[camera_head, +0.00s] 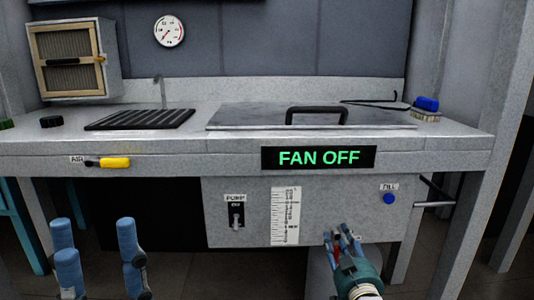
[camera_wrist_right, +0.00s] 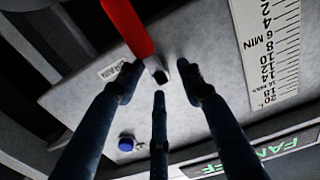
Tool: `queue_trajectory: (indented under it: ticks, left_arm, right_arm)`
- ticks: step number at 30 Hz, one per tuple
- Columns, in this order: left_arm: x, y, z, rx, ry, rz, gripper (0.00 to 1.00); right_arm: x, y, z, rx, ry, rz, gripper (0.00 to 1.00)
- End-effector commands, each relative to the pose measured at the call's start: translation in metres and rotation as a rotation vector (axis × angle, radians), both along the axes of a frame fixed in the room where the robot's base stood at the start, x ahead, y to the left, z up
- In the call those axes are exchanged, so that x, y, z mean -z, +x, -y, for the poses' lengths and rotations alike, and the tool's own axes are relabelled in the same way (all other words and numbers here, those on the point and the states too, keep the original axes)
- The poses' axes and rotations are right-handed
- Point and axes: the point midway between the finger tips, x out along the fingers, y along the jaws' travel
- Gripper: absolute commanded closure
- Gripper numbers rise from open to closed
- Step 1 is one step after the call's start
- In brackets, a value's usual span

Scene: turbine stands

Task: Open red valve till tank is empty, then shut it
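The red valve handle (camera_wrist_right: 128,25) shows in the right wrist view as a red lever running up from a small metal stem (camera_wrist_right: 158,70). In the head view only a small red part (camera_head: 338,255) shows among my right gripper's fingers. My right gripper (camera_head: 342,240) is low in front of the tank panel. In the right wrist view its three fingers (camera_wrist_right: 159,88) are spread, with the fingertips close to the stem; contact cannot be told. The white level scale (camera_head: 285,216) is on the tank front; no liquid level is readable. My left gripper (camera_head: 98,245) is open and empty at lower left.
The tank front carries a pump switch (camera_head: 236,214) and a blue fill button (camera_head: 388,198). A FAN OFF display (camera_head: 319,158) is above. A yellow air handle (camera_head: 115,162) is at left. A metal bar (camera_head: 434,203) sticks out at right.

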Motion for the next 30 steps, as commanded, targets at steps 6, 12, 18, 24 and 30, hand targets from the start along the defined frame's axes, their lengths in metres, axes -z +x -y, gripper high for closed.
queue_trajectory:
  ticks: [6, 12, 18, 24, 30]
  left_arm:
    - [0.001, 0.000, 0.000, 0.000, -0.001, -0.001, 0.62]
    - [0.000, 0.000, 0.000, 0.001, -0.001, 0.000, 0.62]
    - [-0.005, -0.003, -0.001, 0.001, -0.006, -0.005, 0.62]
    - [0.008, -0.001, -0.001, 0.002, -0.002, -0.042, 0.62]
    - [0.009, 0.001, 0.000, 0.004, 0.003, -0.042, 0.62]
  right_arm:
    - [0.003, 0.003, -0.004, -0.006, 0.004, -0.007, 0.62]
    - [0.004, 0.003, -0.004, -0.007, 0.004, -0.009, 0.62]
    - [0.003, 0.003, -0.007, -0.008, 0.005, -0.010, 0.62]
    - [0.006, 0.003, -0.009, -0.010, 0.007, -0.012, 0.64]
    - [0.006, 0.003, -0.009, -0.011, 0.009, -0.011, 1.00]
